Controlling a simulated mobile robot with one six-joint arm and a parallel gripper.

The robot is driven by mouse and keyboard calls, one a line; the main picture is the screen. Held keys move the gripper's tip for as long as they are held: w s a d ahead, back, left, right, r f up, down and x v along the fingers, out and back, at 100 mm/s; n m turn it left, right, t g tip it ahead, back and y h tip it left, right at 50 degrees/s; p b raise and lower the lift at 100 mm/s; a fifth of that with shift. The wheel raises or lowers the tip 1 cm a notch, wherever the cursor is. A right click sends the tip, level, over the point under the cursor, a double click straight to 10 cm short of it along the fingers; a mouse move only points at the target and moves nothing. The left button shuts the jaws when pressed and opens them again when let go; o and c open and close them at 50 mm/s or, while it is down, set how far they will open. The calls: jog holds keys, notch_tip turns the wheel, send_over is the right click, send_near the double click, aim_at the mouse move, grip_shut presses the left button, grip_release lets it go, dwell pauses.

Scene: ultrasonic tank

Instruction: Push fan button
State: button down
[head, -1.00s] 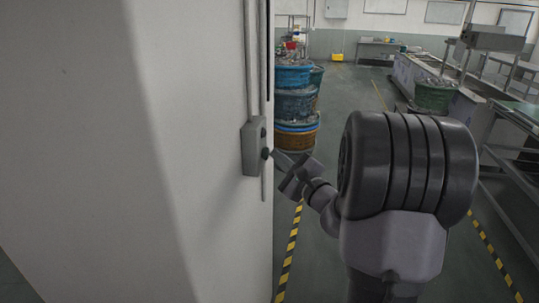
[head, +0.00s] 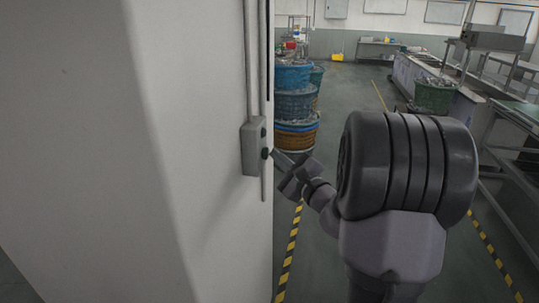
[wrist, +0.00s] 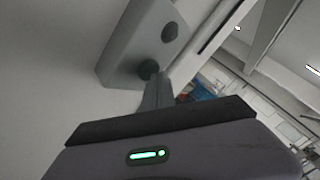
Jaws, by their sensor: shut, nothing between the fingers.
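A grey switch box (head: 251,148) is fixed to the edge of the white wall in the head view, with two dark round buttons on its right-hand face. The lower button (head: 264,153) is dark. In the wrist view the box (wrist: 128,55) has a grey button (wrist: 170,31) and a dark green button (wrist: 149,68). My gripper (head: 275,154) is shut and empty, its fingertips at the lower button. In the wrist view the gripper tips (wrist: 156,78) overlap the green button's lower edge; I cannot tell whether they press it.
The white wall (head: 200,100) fills the left side, with grey conduit (head: 252,60) running up from the box. Stacked baskets (head: 295,105) stand on the floor behind. Metal benches stand at the right. Yellow-black floor tape (head: 290,250) marks the open aisle.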

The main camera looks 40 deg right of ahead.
jog(key=shift+w+a, duration=0.2)
dwell(0.3)
jog(key=shift+s+d+b, duration=0.1)
jog(key=shift+s+b, duration=0.05)
jog(key=shift+b, duration=0.2)
jog(key=s+d+b, duration=0.1)
jog(key=s+d, duration=0.3)
jog(key=shift+s, duration=0.3)
